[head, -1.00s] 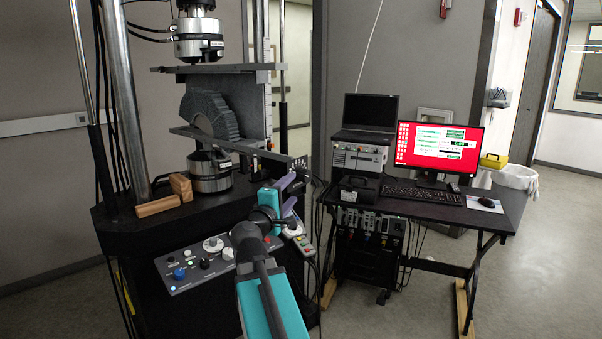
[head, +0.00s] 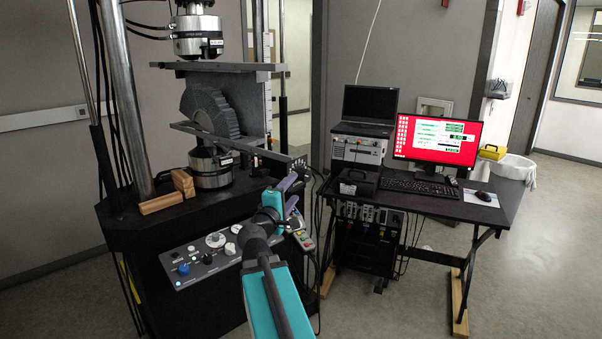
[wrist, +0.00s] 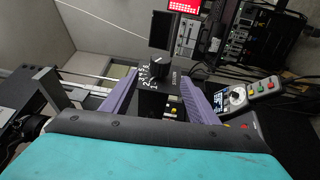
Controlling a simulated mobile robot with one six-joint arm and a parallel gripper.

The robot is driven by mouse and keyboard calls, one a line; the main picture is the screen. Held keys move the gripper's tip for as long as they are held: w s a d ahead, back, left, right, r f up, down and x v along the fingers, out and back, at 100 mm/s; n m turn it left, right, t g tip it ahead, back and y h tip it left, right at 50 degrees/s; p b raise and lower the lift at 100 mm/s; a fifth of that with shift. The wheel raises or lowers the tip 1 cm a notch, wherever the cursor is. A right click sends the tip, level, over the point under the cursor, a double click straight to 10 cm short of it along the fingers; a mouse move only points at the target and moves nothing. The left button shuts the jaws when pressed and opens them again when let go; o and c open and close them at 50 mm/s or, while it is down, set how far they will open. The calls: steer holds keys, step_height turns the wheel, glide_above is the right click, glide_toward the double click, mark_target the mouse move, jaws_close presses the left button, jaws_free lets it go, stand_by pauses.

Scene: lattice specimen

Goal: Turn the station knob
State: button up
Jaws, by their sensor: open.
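A black round knob (wrist: 159,65) stands on a black box (wrist: 154,78) with a white numbered dial, in the wrist view. My gripper (wrist: 158,80) has two purple fingers, spread apart with the knob seen in the gap between them. I cannot tell whether either finger touches it. In the head view my gripper (head: 293,192) is beside the right front of the test machine, and the numbered knob cannot be made out there.
The machine's sloped panel (head: 205,262) carries a white knob (head: 215,240) and a blue knob (head: 183,269). A button pendant (head: 305,240) is close to my gripper, and also shows in the wrist view (wrist: 238,97). A desk (head: 430,205) with a monitor (head: 437,141) stands to the right.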

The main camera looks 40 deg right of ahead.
mark_target(301, 177)
steer(key=shift+p+x, duration=1.4)
steer(key=shift+p, duration=0.2)
steer(key=shift+p+x, duration=1.05)
steer(key=shift+x, duration=2.95)
steer(key=shift+w+f, duration=0.1)
steer(key=shift+f, duration=0.05)
steer(key=c, duration=1)
steer(key=shift+a, duration=0.25)
steer(key=shift+c, duration=0.2)
steer(key=shift+d+r, duration=0.2)
